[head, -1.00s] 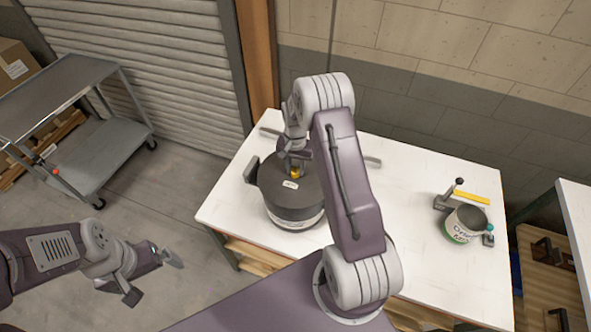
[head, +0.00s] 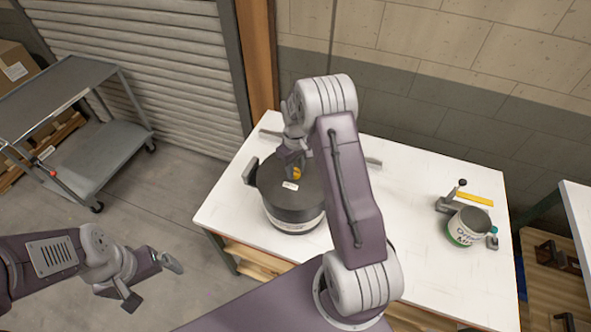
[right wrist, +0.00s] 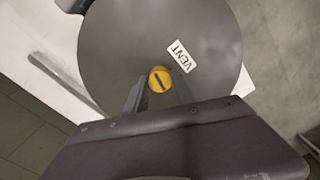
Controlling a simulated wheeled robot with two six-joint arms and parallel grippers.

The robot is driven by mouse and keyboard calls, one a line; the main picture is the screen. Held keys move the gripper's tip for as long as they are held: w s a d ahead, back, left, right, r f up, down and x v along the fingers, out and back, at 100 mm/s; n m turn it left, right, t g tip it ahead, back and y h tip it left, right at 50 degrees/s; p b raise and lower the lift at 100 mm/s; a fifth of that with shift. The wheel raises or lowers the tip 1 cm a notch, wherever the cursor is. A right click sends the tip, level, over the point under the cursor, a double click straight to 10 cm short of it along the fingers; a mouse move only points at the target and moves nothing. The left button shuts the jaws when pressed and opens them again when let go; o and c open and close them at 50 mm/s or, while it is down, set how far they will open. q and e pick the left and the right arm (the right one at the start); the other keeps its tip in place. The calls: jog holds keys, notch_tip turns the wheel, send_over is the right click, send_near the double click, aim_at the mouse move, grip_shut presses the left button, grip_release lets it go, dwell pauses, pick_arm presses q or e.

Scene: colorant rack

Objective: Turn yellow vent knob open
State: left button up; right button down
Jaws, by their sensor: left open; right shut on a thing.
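The yellow vent knob (head: 297,173) sits on the dark grey lid of a round drum (head: 275,185) on the white table. In the right wrist view the knob (right wrist: 159,79) shows a dark slot, slightly tilted across its face, beside a white VENT label (right wrist: 178,56). My right gripper (head: 294,165) reaches down over the lid. Its fingers stand on either side of the knob in the right wrist view (right wrist: 158,92), and it is shut on the knob. My left gripper (head: 151,281) is open and empty, away from the table above the floor.
A can with a green-and-white label (head: 465,236) stands at the table's right, by a yellow strip (head: 474,199). A grey cart (head: 95,165) stands at the left. The white table (head: 400,190) is bare between drum and can.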

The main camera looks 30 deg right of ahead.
aim_at(295, 172)
jog(key=shift+w+n, duration=0.1)
jog(key=shift+n, duration=1.1)
jog(key=c, duration=1.1)
grip_release()
jog(key=shift+o, duration=0.2)
jog(key=shift+r+b, duration=0.35)
notch_tip(295, 172, up, 8)
jog(key=b, duration=0.2)
jog(key=shift+r, duration=0.25)
